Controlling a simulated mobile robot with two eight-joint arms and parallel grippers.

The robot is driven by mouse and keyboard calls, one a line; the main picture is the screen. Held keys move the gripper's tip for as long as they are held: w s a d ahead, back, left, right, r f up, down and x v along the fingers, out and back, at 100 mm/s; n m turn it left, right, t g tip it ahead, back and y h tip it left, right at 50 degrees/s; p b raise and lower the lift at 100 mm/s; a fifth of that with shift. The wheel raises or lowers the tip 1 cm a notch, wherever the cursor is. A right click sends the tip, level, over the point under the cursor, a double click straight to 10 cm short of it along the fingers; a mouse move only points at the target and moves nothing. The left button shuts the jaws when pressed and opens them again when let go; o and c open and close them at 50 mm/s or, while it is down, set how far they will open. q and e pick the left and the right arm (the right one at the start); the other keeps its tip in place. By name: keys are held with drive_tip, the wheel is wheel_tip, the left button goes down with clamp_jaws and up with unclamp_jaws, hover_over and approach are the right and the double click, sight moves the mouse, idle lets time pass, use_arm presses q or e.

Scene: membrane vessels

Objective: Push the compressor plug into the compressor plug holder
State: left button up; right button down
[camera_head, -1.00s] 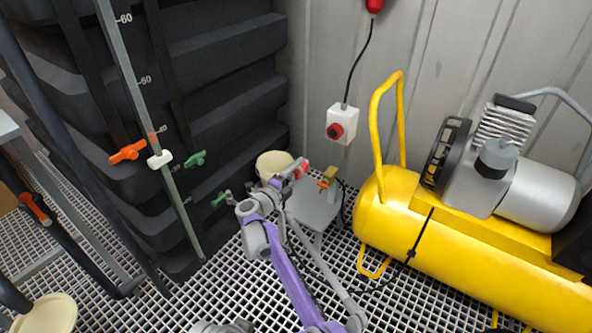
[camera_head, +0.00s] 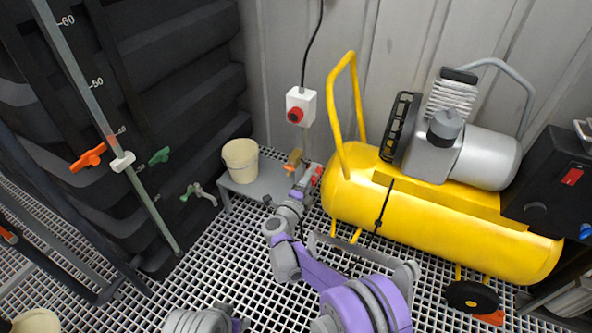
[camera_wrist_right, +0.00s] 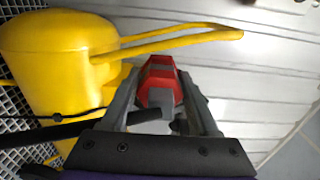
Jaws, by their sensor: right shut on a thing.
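The red and grey compressor plug (camera_wrist_right: 162,88) sits between the two fingers of my right gripper (camera_wrist_right: 160,80) in the right wrist view. The gripper is shut on it. In the head view, the right gripper (camera_head: 308,182) holds the red plug (camera_head: 316,174) between the small grey table and the yellow compressor. A white box with a round red socket (camera_head: 295,115), likely the plug holder, is on the wall above the gripper, apart from the plug. My left gripper is not in view.
The yellow compressor (camera_head: 430,222) stands close on the right. A grey table (camera_head: 262,188) on the left bears a cream bucket (camera_head: 241,160) and a small orange-brown part (camera_head: 293,160). A black cable (camera_head: 311,50) runs up from the box. Black tank walls stand far left.

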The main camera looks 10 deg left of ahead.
drive_tip(key=s+d+f+p, duration=0.1)
drive_tip(key=s+d, duration=0.5)
drive_tip(key=d, duration=1.6)
drive_tip(key=s+d+f+p, duration=0.1)
drive_tip(key=s+d, duration=0.5)
drive_tip(key=d, duration=1.5)
drive_tip(key=s+d+f+p, duration=0.1)
drive_tip(key=s+d, duration=0.6)
drive_tip(key=d, duration=1.5)
drive_tip(key=shift+d+f, duration=0.25)
drive_tip(key=shift+d, duration=0.1)
drive_tip(key=shift+a, duration=0.1)
